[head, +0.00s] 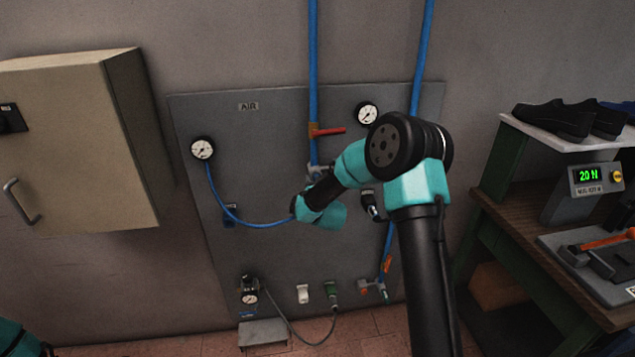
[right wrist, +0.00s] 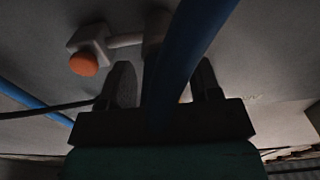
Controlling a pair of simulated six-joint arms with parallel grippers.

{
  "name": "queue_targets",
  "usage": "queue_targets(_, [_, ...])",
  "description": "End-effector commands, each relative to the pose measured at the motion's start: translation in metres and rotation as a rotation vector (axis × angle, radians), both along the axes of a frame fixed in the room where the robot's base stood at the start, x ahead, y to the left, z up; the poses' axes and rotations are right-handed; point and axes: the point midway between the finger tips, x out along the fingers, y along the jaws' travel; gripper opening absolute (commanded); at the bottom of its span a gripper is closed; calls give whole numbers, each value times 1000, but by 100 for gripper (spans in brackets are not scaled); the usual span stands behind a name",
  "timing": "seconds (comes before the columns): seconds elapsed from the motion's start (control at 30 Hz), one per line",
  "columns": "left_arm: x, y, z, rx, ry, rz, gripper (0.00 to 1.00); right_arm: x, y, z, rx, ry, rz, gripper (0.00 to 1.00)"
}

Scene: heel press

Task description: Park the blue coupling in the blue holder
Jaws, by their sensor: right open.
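The blue holder (head: 230,212) is a small bracket with a dark centre on the left of the grey panel (head: 265,180) in the head view. A thin blue hose (head: 213,190) runs from the left gauge past this holder to my right wrist. The blue coupling cannot be made out; my wrist may hide it. In the right wrist view my right gripper (right wrist: 163,78) is open. A blue hose (right wrist: 188,45) passes between its two fingers in the picture; I cannot tell whether it touches them. My left gripper is out of view.
A red-handled valve (head: 327,131) sits above my right wrist. A white fitting with an orange button (right wrist: 83,63) is close beside the right fingers. A beige cabinet (head: 75,140) juts out at left, and a workbench (head: 530,235) stands at right.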

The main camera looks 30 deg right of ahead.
Motion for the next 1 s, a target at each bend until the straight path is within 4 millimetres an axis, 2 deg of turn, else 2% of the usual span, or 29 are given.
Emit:
queue_targets(0.23, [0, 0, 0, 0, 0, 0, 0, 3, -2, 4, -4, -10, -1, 56])
queue_targets(0.8, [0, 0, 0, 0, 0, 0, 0, 3, -2, 4, -5, -11, 0, 1])
queue_targets(1.0, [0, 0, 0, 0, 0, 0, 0, 3, -2, 5, -5, -11, 0, 0])
